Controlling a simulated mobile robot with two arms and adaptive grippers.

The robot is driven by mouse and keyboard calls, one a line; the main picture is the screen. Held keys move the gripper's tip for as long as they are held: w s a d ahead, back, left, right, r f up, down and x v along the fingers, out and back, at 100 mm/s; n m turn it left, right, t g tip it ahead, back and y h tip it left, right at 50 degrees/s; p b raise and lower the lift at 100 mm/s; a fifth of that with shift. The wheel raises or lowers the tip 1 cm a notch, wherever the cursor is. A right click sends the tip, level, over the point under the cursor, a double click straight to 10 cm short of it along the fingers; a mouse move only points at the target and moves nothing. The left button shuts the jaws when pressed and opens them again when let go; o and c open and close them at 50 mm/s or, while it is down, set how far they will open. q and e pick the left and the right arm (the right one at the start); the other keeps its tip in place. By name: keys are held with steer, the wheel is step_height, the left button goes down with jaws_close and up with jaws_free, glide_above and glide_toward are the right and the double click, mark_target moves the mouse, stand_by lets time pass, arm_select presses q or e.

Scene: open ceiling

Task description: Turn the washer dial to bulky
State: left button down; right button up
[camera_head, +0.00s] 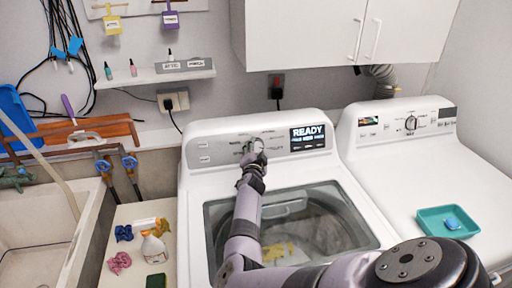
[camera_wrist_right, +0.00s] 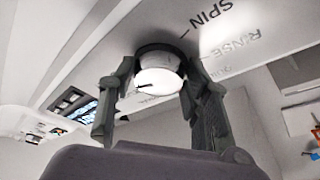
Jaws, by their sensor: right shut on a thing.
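The white washer (camera_head: 190,192) stands in the middle of the head view, with a dark glass lid. Its dial (camera_head: 257,146) is on the grey control panel, left of a screen reading "READY". My right gripper (camera_head: 254,156) is at the dial and partly covers it. In the right wrist view the round white dial (camera_wrist_right: 159,81) sits between the two fingers of the right gripper (camera_wrist_right: 158,88), which is shut on it. A dark pointer mark shows on the dial's face. The labels "SPIN" and "RINSE" show beside it; I cannot read "bulky". My left gripper is out of view.
A white dryer (camera_head: 475,185) with a teal tray (camera_head: 447,222) on it stands at the right. A sink (camera_head: 40,225) and a counter with a spray bottle (camera_head: 154,248) are at the left. White cabinets (camera_head: 340,35) hang above. My right arm crosses the washer lid.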

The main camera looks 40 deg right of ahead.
steer(key=shift+m, duration=0.5)
steer(key=o, duration=1.2)
steer(key=shift+c, duration=0.2)
